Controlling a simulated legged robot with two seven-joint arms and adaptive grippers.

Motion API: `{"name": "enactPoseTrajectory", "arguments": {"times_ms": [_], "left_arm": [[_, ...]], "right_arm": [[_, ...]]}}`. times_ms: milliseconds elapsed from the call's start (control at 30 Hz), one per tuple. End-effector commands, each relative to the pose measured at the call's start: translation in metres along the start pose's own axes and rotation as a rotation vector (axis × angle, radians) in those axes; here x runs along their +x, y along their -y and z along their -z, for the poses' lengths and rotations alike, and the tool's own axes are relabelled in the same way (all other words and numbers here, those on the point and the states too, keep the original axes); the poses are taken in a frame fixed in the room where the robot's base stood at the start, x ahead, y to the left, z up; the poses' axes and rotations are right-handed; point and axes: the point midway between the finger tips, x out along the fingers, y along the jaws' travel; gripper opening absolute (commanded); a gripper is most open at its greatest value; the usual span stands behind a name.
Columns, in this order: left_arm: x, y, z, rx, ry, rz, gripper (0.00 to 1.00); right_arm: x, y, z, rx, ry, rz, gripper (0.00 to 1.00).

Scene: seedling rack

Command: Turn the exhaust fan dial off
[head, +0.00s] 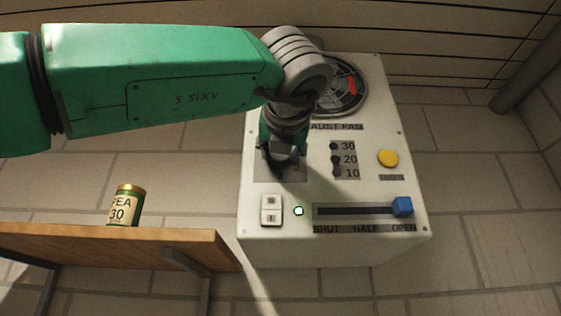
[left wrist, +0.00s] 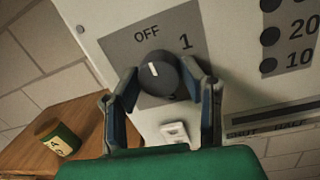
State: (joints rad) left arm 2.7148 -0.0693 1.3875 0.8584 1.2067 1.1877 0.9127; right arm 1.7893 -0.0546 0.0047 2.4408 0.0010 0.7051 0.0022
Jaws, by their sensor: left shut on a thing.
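The exhaust fan dial (left wrist: 160,76) is a dark round knob on a grey plate marked OFF, 1 and a partly hidden figure. Its white pointer line points up, roughly toward the OFF mark (left wrist: 147,33). My left gripper (left wrist: 163,70) has one finger on each side of the dial and is shut on it. In the head view my left gripper (head: 283,158) comes down over the dial plate and hides the dial; a 2 shows beside it. My right gripper is not in view.
The white control box (head: 385,115) also bears a round fan grille (head: 342,88), a yellow button (head: 388,158), a blue slider knob (head: 402,206) at OPEN, a rocker switch (head: 271,211) and a lit lamp (head: 299,211). A wooden table (head: 120,240) with a can (head: 123,207) stands left.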

Motion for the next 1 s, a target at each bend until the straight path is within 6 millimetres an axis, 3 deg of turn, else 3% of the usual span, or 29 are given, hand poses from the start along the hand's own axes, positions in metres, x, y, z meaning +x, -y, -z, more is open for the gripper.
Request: {"name": "enactPoseTrajectory", "arguments": {"times_ms": [300,333,400,767,1000], "left_arm": [[0.001,0.003,0.003,0.001,-0.005,0.005,0.06],[0.001,0.003,0.003,0.001,-0.005,0.005,0.39],[0.0,0.003,0.003,0.001,-0.005,0.004,0.55],[-0.005,0.0,-0.001,-0.001,0.001,0.002,0.55],[-0.044,0.0,-0.001,0.002,0.004,0.003,0.55]], "right_arm": [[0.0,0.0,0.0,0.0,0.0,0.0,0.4],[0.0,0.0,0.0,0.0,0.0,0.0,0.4],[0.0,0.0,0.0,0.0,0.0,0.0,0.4],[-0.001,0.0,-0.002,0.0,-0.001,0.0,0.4],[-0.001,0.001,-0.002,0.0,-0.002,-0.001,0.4]]}}
